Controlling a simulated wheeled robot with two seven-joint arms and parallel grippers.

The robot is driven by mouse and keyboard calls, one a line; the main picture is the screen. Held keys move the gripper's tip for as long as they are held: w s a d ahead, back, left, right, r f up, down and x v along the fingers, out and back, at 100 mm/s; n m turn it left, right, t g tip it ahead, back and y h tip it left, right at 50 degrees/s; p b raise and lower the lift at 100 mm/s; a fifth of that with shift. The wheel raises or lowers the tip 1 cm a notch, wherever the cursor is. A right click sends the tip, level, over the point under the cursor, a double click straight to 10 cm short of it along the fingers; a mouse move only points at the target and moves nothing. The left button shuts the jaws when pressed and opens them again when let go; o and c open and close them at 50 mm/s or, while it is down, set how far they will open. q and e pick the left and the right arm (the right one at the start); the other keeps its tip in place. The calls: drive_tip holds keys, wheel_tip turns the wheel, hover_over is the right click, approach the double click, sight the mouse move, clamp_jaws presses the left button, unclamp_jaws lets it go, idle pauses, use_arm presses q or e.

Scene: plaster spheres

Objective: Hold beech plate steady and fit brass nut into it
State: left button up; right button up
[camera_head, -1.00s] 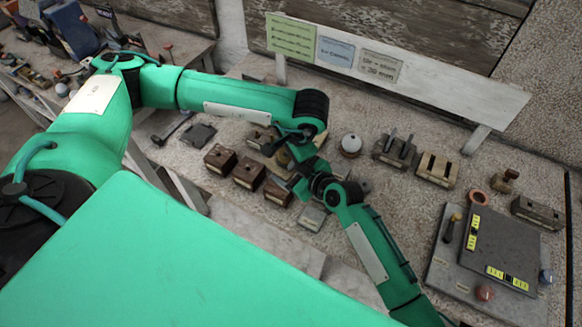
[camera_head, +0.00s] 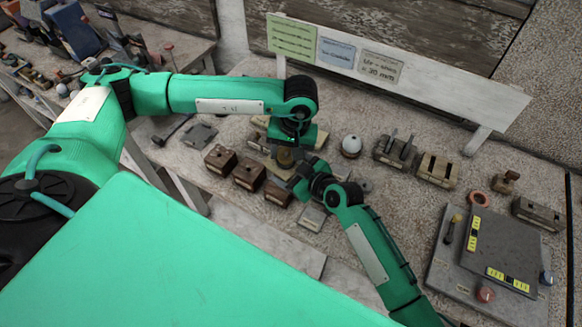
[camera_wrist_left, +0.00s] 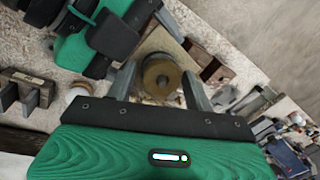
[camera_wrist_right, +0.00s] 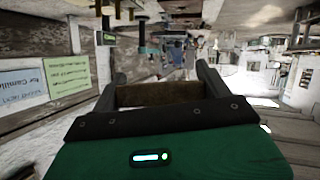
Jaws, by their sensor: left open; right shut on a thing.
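The round brass nut (camera_wrist_left: 158,76) lies between the fingers of my left gripper (camera_wrist_left: 160,82), which is open. In the head view the nut (camera_head: 285,158) shows just below my left gripper (camera_head: 293,146). The pale beech plate (camera_wrist_left: 163,43) lies beyond the nut in the left wrist view, partly covered by it. I cannot tell whether the nut is seated in the plate. My right gripper (camera_head: 299,181) comes in from the right, shut. In its own wrist view, my right gripper (camera_wrist_right: 158,90) spans a brown edge, apparently the plate's.
Dark wooden blocks (camera_head: 249,174) stand left of the grippers. A white sphere on a stand (camera_head: 351,146) and slotted blocks (camera_head: 437,168) are to the right. A grey board (camera_head: 500,250) lies at far right. A sign rail (camera_head: 440,93) runs along the back.

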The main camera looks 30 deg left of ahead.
use_arm(q)
drive_tip(key=n, duration=0.3)
drive_tip(key=n+h, duration=0.1)
drive_tip(key=n, duration=0.2)
drive_tip(key=shift+n+h, duration=0.3)
drive_tip(key=shift+n, duration=0.1)
drive_tip(key=shift+s+a, duration=0.15)
drive_tip(key=shift+a, duration=0.05)
drive_tip(key=c, duration=0.9)
drive_tip(key=m+y, duration=0.1)
drive_tip(key=m, duration=0.3)
drive_tip(key=m+y, duration=0.1)
drive_tip(key=m, duration=0.3)
drive_tip(key=m+y, duration=0.1)
drive_tip(key=m, duration=0.4)
drive_tip(key=shift+a+t, duration=0.15)
drive_tip(key=shift+t, duration=0.15)
drive_tip(key=m+y, duration=0.1)
drive_tip(key=m, duration=0.2)
drive_tip(key=shift+m+t, duration=0.3)
drive_tip(key=shift+m, duration=0.1)
